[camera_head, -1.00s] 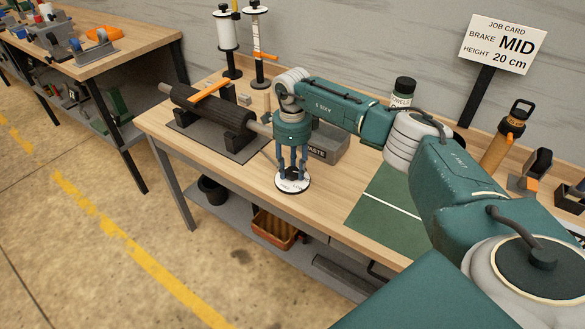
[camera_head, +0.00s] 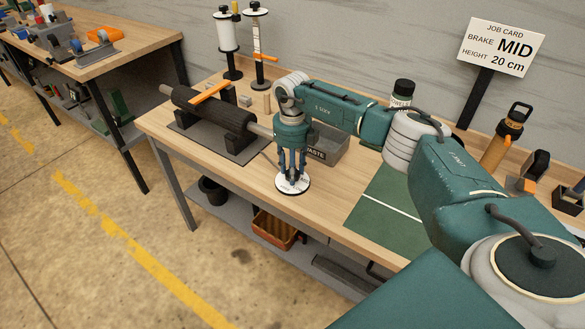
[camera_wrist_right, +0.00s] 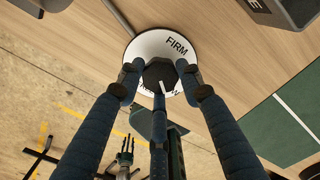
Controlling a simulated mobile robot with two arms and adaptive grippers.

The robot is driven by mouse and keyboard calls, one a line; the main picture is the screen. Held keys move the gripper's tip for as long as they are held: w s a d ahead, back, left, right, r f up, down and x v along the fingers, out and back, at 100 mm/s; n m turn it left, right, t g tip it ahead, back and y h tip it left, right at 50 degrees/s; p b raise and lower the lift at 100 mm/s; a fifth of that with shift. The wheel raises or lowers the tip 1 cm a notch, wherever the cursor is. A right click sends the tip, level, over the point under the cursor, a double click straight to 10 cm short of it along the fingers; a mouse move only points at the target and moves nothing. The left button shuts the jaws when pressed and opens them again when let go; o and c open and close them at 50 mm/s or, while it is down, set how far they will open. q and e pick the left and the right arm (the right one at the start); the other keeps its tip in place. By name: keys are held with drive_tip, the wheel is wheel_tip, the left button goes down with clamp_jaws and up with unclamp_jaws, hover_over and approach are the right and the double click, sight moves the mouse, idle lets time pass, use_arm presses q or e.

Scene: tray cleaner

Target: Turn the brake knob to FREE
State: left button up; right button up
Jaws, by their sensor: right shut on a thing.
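The brake knob (camera_wrist_right: 159,73) is a dark faceted knob with a white pointer line, at the centre of a round white dial (camera_wrist_right: 148,46). FIRM is readable at the dial's upper right in the right wrist view; fingers partly hide the lower lettering. The pointer slants toward the lower right of that view. In the head view the dial (camera_head: 293,188) lies near the bench's front edge. My right gripper (camera_head: 291,176) points down over it, its fingers shut around the knob (camera_wrist_right: 160,76). My left gripper is absent from the head view; a small dark gripper-like shape (camera_wrist_right: 125,155) shows low in the wrist view.
A dark roller (camera_head: 212,114) with an orange handle (camera_head: 211,92) lies left of the dial. A grey waste bin (camera_head: 328,148) stands behind my right gripper. A green mat (camera_head: 385,222) lies to the right. A job card (camera_head: 502,46) reads BRAKE MID, HEIGHT 20 cm.

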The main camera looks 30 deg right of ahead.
drive_tip(key=m, duration=0.3)
drive_tip(key=m+p, duration=0.1)
drive_tip(key=m, duration=0.1)
drive_tip(key=shift+w+r+m, duration=0.1)
drive_tip(key=shift+r+m, duration=0.1)
drive_tip(key=shift+m, duration=0.2)
drive_tip(key=m+p, duration=0.2)
drive_tip(key=m, duration=0.2)
drive_tip(key=shift+m, duration=0.3)
drive_tip(key=shift+d, duration=0.1)
drive_tip(key=o, duration=1)
drive_tip(key=shift+o, duration=0.6)
drive_tip(key=shift+f, duration=0.15)
wheel_tip(320, 180, up, 12)
